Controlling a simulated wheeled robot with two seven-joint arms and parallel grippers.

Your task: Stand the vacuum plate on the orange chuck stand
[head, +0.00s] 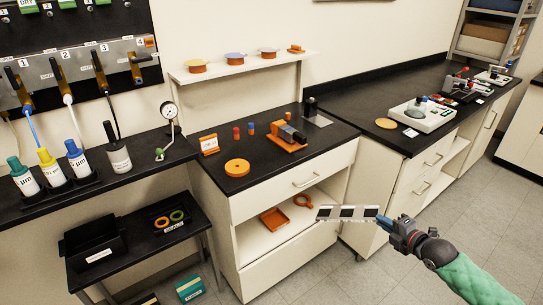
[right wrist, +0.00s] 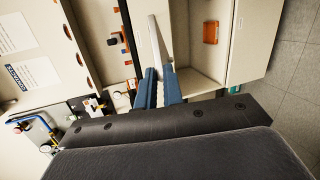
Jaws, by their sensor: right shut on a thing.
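My right gripper (head: 383,220) is shut on one end of a long, flat, light strip with dark patches (head: 348,213), which seems to be the vacuum plate. It is held out level in front of the low cabinet, clear of any surface. In the right wrist view the same plate (right wrist: 158,45) shows narrow between the blue fingers (right wrist: 158,85). A round orange block with a small centre hole (head: 237,167) sits on the black counter; it may be the orange chuck stand, but I cannot be sure. My left gripper is not in view.
Behind the block are a white label (head: 208,144), small coloured pegs and a dark device on an orange base (head: 288,138). The open cabinet shelf holds an orange tray (head: 274,219) and ring. Free counter lies right of the block.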

